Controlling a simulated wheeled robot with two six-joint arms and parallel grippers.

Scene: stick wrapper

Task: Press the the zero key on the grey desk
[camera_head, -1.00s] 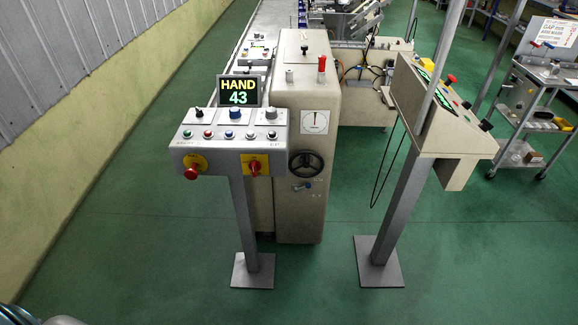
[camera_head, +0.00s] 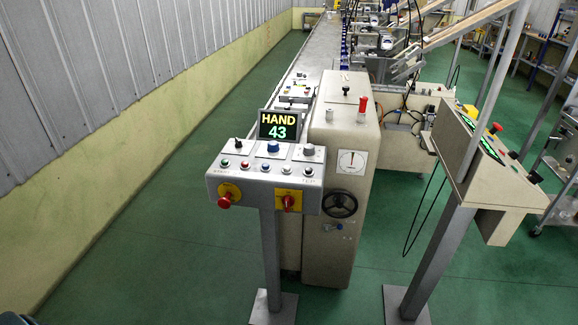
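The grey desk (camera_head: 256,191) is a sloped control panel on a grey post, left of centre. A dark display (camera_head: 278,125) stands at its back and reads HAND 43. A row of several small round keys runs along the panel, among them a blue key (camera_head: 265,166) and a white key (camera_head: 286,169). Larger knobs, including a blue knob (camera_head: 272,147), sit behind them. The key labels are too small to read, so I cannot tell which is the zero key. Neither of my grippers can be made out in view.
A red stop button (camera_head: 225,200) and a red-yellow switch (camera_head: 289,202) are on the desk's front. A beige machine cabinet (camera_head: 336,220) with a handwheel (camera_head: 340,204) stands right beside it. Green floor (camera_head: 150,250) is clear at left.

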